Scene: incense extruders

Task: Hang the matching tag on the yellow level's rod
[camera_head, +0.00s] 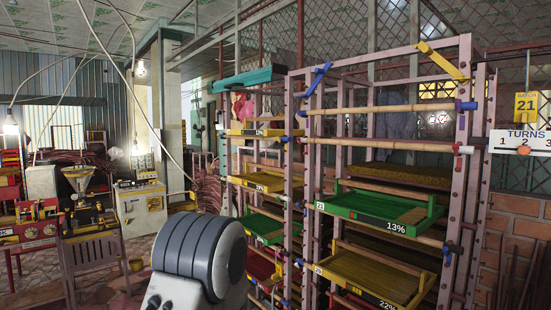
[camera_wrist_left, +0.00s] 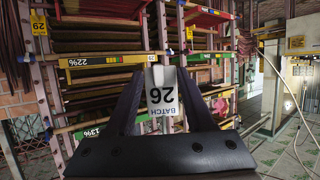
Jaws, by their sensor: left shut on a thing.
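My left gripper (camera_wrist_left: 161,74) is shut on a white tag (camera_wrist_left: 162,97) reading BATCH 26, upside down in the left wrist view. The rack's yellow tray (camera_head: 362,272), marked 22%, is low in the head view; its front strip (camera_wrist_left: 108,60) shows in the wrist view. Above it in the head view is a green tray (camera_head: 375,207) marked 13%. Bamboo rods (camera_head: 385,108) cross the rack's front higher up. In the wrist view the tag is in front of the rack, and I cannot tell whether it touches a rod. My right gripper is not in view.
A yellow BATCH 21 card (camera_head: 526,106) is above a TURNS board (camera_head: 520,142) at the right. A second rack (camera_head: 262,181) stands to the left. Yellow tags (camera_wrist_left: 38,25) hang on the rack in the wrist view. A machine bench (camera_head: 85,222) is at far left.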

